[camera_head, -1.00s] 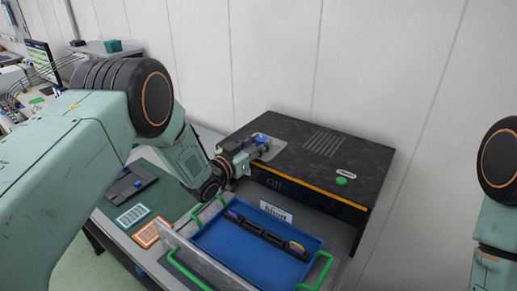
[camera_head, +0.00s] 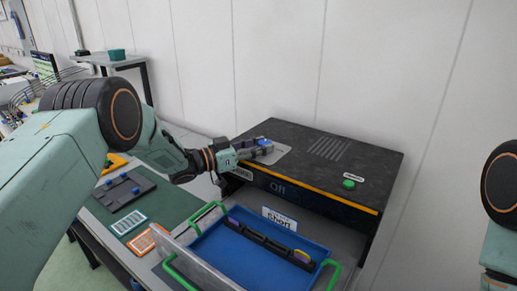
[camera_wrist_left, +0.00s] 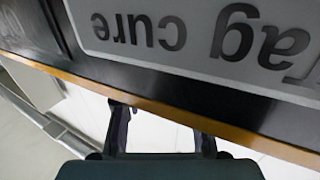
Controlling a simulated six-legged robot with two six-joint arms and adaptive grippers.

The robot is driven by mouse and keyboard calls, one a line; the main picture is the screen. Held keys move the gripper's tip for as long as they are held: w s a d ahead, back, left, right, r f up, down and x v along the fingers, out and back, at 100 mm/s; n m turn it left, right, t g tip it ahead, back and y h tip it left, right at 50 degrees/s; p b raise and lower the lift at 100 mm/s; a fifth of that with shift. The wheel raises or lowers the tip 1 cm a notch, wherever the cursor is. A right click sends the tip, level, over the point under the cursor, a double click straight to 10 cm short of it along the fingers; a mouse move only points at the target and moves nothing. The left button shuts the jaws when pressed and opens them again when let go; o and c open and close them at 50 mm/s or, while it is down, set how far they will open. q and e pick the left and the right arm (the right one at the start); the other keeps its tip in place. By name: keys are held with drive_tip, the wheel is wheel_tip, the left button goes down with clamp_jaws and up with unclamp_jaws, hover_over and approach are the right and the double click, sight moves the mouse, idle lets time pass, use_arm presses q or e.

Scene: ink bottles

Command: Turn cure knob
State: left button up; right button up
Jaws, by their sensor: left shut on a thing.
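The cure knob (camera_head: 262,141) is small and blue, on a grey plate on top of the black cure box (camera_head: 320,160). My left gripper (camera_head: 260,149) reaches it from the left and is shut on it; the fingers partly hide it. In the left wrist view, the "Tag cure" label (camera_wrist_left: 190,30) shows upside down and the knob cannot be made out. The box's front reads "Off" (camera_head: 278,188). My right gripper is out of view; only part of that arm shows at the right edge.
A green button (camera_head: 348,184) is on the box's top right. Before the box is a blue tray (camera_head: 225,262) with green handles, holding a dark rack. A green mat (camera_head: 125,222) with cards and a dark fixture (camera_head: 123,192) lies left. A white wall stands behind.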

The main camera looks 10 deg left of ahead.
use_arm(q)
drive_tip(key=o, duration=0.8)
drive_tip(key=shift+c, duration=0.2)
drive_tip(key=o, duration=0.4)
drive_tip(key=shift+w+d, duration=0.15)
drive_tip(key=v, duration=1.2)
